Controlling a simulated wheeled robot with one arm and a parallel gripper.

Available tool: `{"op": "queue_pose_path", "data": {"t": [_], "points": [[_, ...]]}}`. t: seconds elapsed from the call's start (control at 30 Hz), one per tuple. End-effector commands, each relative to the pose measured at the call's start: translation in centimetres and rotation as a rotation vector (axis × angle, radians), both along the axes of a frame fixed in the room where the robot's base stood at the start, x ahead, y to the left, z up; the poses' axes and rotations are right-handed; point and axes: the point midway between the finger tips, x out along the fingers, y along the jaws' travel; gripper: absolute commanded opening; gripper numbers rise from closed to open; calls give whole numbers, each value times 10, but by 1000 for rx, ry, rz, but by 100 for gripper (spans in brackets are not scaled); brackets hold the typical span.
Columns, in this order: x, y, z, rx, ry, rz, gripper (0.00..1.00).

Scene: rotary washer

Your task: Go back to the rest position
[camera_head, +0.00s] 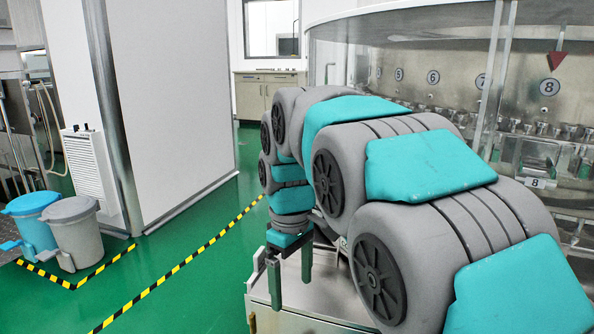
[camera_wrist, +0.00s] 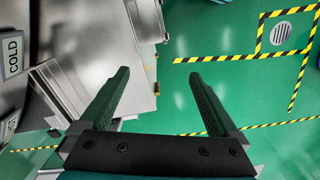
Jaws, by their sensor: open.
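My gripper (camera_head: 290,279) hangs fingers down in front of the washer, over the near edge of a metal surface. It is open, with nothing between its fingers. In the wrist view, my gripper (camera_wrist: 159,82) shows two dark fingers spread apart, with metal and green floor beyond them. My grey and teal arm fills the right half of the head view and hides part of the washer. The rotary washer (camera_head: 420,58) stands at the right, with a clear curved wall and numbered stations inside.
A metal cabinet top (camera_head: 330,298) lies just below my gripper. A blue bin (camera_head: 32,222) and a grey bin (camera_head: 80,234) stand at the left by a white wall panel (camera_head: 165,100). The green floor (camera_head: 200,285), with yellow-black tape, is clear. A floor drain (camera_wrist: 282,33) shows in the wrist view.

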Motion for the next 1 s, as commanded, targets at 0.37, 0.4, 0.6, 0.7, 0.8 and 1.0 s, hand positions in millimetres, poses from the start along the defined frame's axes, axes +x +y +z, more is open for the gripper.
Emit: {"op": "queue_pose_path", "data": {"t": [0.37, 0.4, 0.6, 0.7, 0.8, 1.0], "points": [[-109, -102, -39, -31, 52, -446, 97], [-123, -110, -45, -33, 55, -494, 97], [-196, -142, -80, -50, 83, -723, 97], [-228, -151, -97, -63, 98, -812, 97], [-248, -156, -108, -69, 103, -875, 97], [-265, -159, -118, -75, 109, -925, 97]]}}
